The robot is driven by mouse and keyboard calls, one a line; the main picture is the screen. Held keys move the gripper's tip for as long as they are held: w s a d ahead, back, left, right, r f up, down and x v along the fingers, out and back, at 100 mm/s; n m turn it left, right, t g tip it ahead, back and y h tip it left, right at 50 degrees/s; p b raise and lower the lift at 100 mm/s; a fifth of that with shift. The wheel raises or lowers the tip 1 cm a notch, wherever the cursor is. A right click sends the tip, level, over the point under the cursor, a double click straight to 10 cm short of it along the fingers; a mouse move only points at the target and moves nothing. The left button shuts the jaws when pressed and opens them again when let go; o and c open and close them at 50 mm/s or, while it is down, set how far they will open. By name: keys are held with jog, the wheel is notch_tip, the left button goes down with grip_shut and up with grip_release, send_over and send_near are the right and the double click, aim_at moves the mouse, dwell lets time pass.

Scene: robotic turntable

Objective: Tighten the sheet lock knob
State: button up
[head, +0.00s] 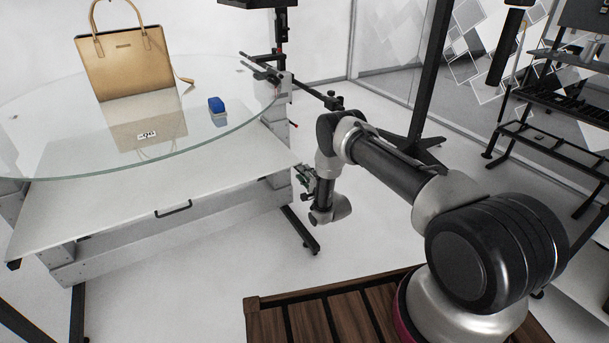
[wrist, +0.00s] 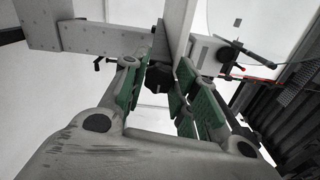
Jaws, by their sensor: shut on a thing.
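The sheet lock knob (wrist: 184,76) is a small dark faceted knob in the wrist view, just below a pale upright bar of the turntable frame. My gripper (wrist: 165,85) has its green-padded fingers on either side of the knob and is shut on it. The contact on each finger is hard to make out. In the head view my gripper (head: 305,180) is beside the right side of the turntable table, below the glass disc. The knob itself cannot be made out there.
The round glass turntable (head: 60,158) carries a tan handbag (head: 124,62), a blue object (head: 217,105) and a small number tag (head: 147,135). A white sheet (head: 110,205) slopes below the glass. A black stand (head: 425,140) rises behind my arm. Shelves stand at the right.

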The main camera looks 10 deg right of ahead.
jog(key=o, duration=1)
jog(key=v, duration=1.2)
